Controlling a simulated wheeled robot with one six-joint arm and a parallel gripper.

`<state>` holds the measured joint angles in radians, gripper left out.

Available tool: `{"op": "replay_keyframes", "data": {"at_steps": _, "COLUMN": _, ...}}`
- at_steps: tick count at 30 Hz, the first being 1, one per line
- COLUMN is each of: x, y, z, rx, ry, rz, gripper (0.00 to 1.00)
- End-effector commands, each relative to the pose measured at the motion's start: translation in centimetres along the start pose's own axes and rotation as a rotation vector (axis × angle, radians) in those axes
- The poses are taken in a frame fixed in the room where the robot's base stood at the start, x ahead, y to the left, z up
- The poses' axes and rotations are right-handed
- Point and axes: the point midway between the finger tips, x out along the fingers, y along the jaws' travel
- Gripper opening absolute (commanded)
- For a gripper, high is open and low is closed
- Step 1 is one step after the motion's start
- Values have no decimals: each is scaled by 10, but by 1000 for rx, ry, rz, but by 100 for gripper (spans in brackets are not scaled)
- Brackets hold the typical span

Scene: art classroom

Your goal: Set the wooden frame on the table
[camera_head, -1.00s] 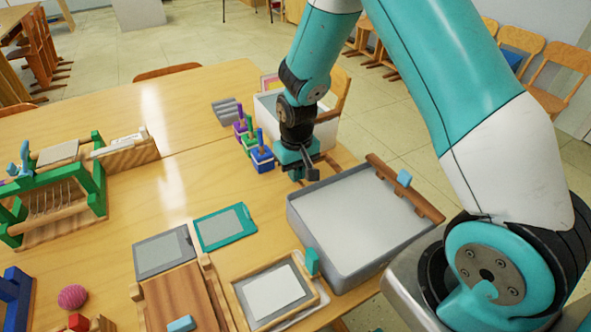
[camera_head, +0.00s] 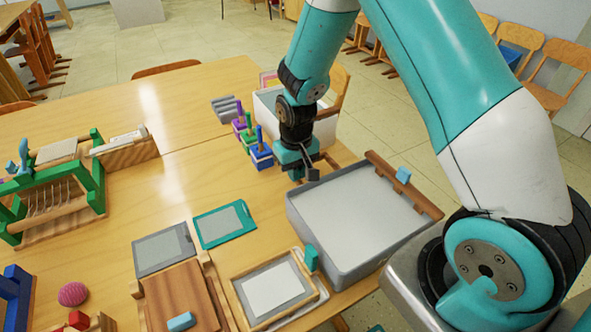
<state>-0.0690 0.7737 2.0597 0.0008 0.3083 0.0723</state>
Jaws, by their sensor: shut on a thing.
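A light wooden frame (camera_head: 240,299) with a grey inner border and a white sheet lies at the front of the table (camera_head: 120,190). A teal block (camera_head: 311,257) stands at its upper right corner, and a pale tray shows beneath its right side. My gripper (camera_head: 307,174) is well above and behind that frame in the picture, by the far left corner of the grey vat (camera_head: 305,232). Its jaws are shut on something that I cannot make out. A brown wooden bar (camera_head: 412,190) with a blue block (camera_head: 403,174) lies along the vat's right side.
Blue, green and purple pieces with upright pegs (camera_head: 260,153) stand just left of my gripper. Grey (camera_head: 163,252) and teal-edged (camera_head: 224,226) screens and a wooden board (camera_head: 185,295) lie left of the frame. A green loom (camera_head: 55,205) stands farther left. The table's middle is clear.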

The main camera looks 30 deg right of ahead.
Motion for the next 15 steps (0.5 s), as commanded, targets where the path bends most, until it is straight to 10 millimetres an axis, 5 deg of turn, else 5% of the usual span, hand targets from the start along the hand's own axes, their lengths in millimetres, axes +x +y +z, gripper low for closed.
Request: {"op": "replay_keyframes", "data": {"at_steps": 15, "x": 4, "y": 0, "z": 0, "rx": 0, "ry": 0, "rz": 0, "gripper": 0}}
